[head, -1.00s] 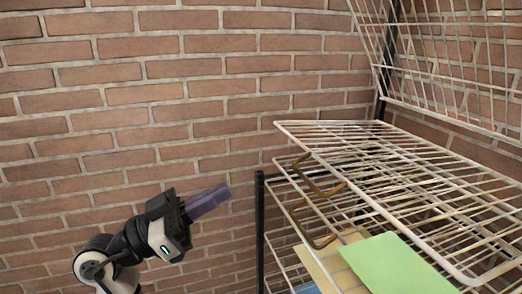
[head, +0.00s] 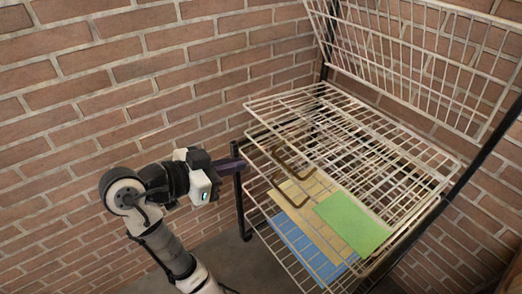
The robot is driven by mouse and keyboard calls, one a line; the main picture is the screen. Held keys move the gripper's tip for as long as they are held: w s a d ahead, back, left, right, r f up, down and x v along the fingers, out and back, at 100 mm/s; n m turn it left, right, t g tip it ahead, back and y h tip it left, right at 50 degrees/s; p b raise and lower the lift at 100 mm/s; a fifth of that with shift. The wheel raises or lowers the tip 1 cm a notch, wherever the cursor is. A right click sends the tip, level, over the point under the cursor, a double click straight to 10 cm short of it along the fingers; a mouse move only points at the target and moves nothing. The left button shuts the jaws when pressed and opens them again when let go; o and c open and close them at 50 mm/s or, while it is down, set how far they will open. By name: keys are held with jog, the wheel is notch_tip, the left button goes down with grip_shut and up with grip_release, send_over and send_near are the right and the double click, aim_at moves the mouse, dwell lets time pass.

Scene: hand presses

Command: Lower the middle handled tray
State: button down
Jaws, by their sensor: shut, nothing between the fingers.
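The wire rack holds stacked trays. One wire tray (head: 420,65) stands steeply raised at the back. Below it an upper level wire tray (head: 395,135) lies roughly flat, with another close beneath it. Two brown handles show at their left front: an upper handle (head: 291,168) and a lower handle (head: 289,195). I cannot tell for sure which tray each handle belongs to. My gripper (head: 241,163) has dark purple fingers, shut and empty. It is at the rack's left side, near the black post and left of the handles. I cannot tell whether it touches the rack.
A green sheet (head: 352,223), a tan sheet (head: 309,206) and a blue sheet (head: 306,248) lie at staggered levels in the rack. A black post (head: 239,205) stands at its left corner. A brick wall (head: 130,75) runs behind. The space left of the rack is open.

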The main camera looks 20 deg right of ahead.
jog(key=f+p+x, duration=0.1)
jog(key=f+x, duration=0.2)
jog(key=x, duration=1)
jog(key=shift+s+a+p, duration=0.15)
jog(key=shift+a+p, duration=0.2)
jog(key=shift+a, duration=0.1)
jog(key=shift+h, duration=0.6)
notch_tip(320, 180, down, 6)
jog(key=b, duration=0.7)
jog(key=shift+r, duration=0.25)
